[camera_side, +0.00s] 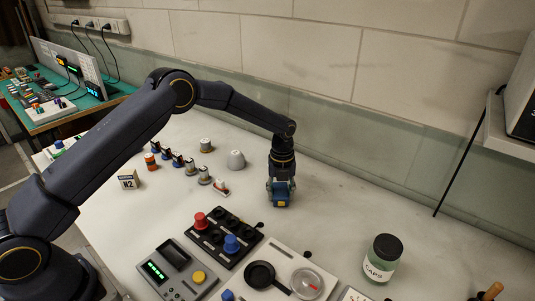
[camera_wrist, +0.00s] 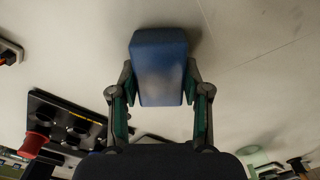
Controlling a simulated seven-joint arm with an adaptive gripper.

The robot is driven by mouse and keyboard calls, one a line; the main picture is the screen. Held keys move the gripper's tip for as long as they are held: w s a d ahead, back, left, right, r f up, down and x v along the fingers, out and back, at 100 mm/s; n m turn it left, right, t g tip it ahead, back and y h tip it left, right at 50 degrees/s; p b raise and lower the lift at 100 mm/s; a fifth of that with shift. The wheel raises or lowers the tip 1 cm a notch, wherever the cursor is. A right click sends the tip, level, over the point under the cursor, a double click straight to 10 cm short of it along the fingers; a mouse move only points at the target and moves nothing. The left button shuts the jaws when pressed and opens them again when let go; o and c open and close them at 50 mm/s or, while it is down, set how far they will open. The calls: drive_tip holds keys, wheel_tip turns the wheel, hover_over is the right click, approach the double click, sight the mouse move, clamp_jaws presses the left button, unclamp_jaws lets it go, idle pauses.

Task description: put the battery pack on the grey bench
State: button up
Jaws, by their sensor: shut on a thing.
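The battery pack (camera_wrist: 160,65) is a blue block with rounded edges, held between the two fingers of my gripper (camera_wrist: 160,98) in the wrist view. I cannot tell whether the pack touches the bench surface.
A black panel (camera_side: 213,243) with a red and a blue knob lies in front. A meter with a green display (camera_side: 178,273), a white tray with a black dish (camera_side: 259,275) and a CAPS jar (camera_side: 382,257) stand nearby. Several small parts sit left.

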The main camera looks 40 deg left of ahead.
sight(280, 190)
drive_tip(key=o, duration=1.2)
wheel_tip(280, 190, up, 16)
drive_tip(key=r, duration=0.1)
drive_tip(key=s+a+r+n+t, duration=0.2)
drive_tip(key=s+r+n, duration=0.5)
drive_tip(key=s+r, duration=0.15)
drive_tip(key=s+a+r+n+t, duration=0.1)
drive_tip(key=s+a+r+n, duration=0.1)
drive_tip(key=s+n, duration=0.4)
drive_tip(key=s+a+r+n+t, duration=0.1)
drive_tip(key=s+r+n, duration=0.3)
drive_tip(key=s, duration=0.5)
drive_tip(key=shift+s+a+n, duration=0.35)
drive_tip(key=shift+a+n, duration=0.45)
drive_tip(key=shift+n, duration=0.4)
drive_tip(key=shift+o, duration=0.4)
drive_tip(key=s+a+f+n+t, duration=0.1)
drive_tip(key=s+f+n, duration=0.2)
drive_tip(key=s+n, duration=0.5)
drive_tip(key=shift+s+a+f+t, duration=0.2)
drive_tip(key=shift+s+f+t, duration=0.1)
drive_tip(key=shift+s, duration=0.35)
drive_tip(key=shift+s+f+n, duration=0.2)
drive_tip(key=shift+s+n, duration=0.05)
drive_tip(key=shift+n, duration=0.05)
